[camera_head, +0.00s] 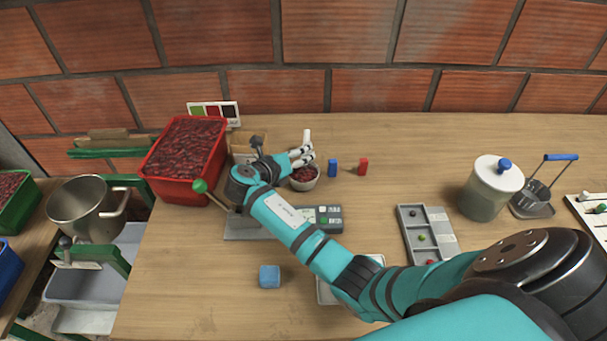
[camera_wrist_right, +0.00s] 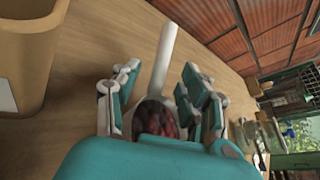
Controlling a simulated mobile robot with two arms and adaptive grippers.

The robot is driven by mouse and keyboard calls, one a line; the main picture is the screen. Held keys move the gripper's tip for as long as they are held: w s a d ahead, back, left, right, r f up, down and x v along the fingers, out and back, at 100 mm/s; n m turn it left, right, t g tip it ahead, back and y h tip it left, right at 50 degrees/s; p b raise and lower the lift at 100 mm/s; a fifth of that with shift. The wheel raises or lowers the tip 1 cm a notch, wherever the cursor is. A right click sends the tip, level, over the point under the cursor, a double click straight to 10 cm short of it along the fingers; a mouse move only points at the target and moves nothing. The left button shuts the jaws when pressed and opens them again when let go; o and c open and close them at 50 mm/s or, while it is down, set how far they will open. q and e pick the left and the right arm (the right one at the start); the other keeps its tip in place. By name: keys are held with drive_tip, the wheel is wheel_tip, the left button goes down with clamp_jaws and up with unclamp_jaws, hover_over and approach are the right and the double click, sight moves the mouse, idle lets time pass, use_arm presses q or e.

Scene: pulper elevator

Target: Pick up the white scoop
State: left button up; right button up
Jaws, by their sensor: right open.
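The white scoop (camera_head: 306,180) is on the wooden table, its cup holding dark red cherries and its pale handle (camera_head: 307,137) pointing toward the wall. My right gripper (camera_head: 303,157) is at the scoop and partly covers it. In the right wrist view, the handle (camera_wrist_right: 164,60) runs between the two open fingers of this gripper (camera_wrist_right: 160,74), with a gap on each side. The cherry-filled cup (camera_wrist_right: 157,115) shows nearer to the palm, its lower part hidden by my gripper body. My left gripper is not in view.
A red crate of cherries (camera_head: 222,165) stands left of my right gripper. A blue block (camera_head: 332,168) and a red block (camera_head: 363,166) stand just right of the scoop. A scale (camera_head: 320,216) lies under my forearm. The table behind the blocks is clear.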

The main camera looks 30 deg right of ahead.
drive_tip(key=x, duration=0.2)
drive_tip(key=shift+w+d+f, duration=0.1)
drive_tip(key=shift+d, duration=0.15)
clamp_jaws()
idle(0.3)
